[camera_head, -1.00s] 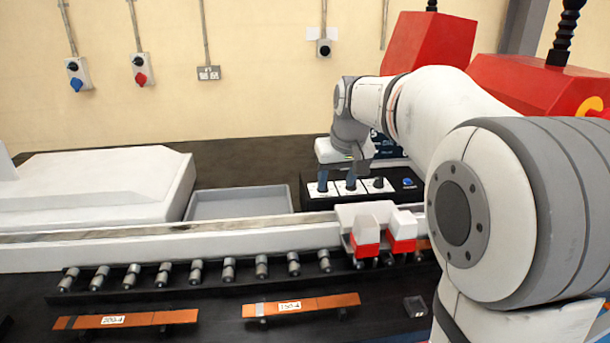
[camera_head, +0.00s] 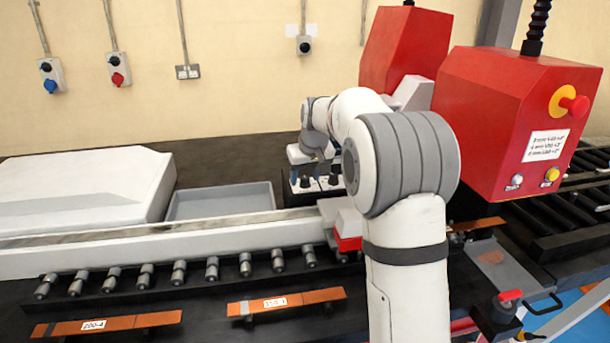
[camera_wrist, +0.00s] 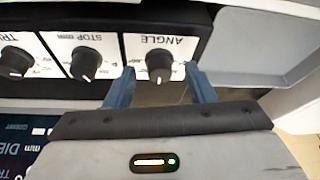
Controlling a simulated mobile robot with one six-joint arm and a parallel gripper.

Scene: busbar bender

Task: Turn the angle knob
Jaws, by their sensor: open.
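The angle knob (camera_wrist: 160,66) is a black round knob on a white plate lettered ANGLE, upside down in the wrist view. My gripper (camera_wrist: 158,72) is open, with one blue-grey finger on each side of this knob. The fingertips lie around it; whether they touch it I cannot tell. In the head view my gripper (camera_head: 305,185) is over the left end of the black control box (camera_head: 290,199), and the angle knob is hidden there.
The STOP mm knob (camera_wrist: 84,63) and another knob (camera_wrist: 15,62) sit beside the angle knob on the same box. A grey tray (camera_head: 222,201) lies to the left. A roller rail (camera_head: 180,272) runs in front, and red machine housings (camera_head: 500,115) stand right.

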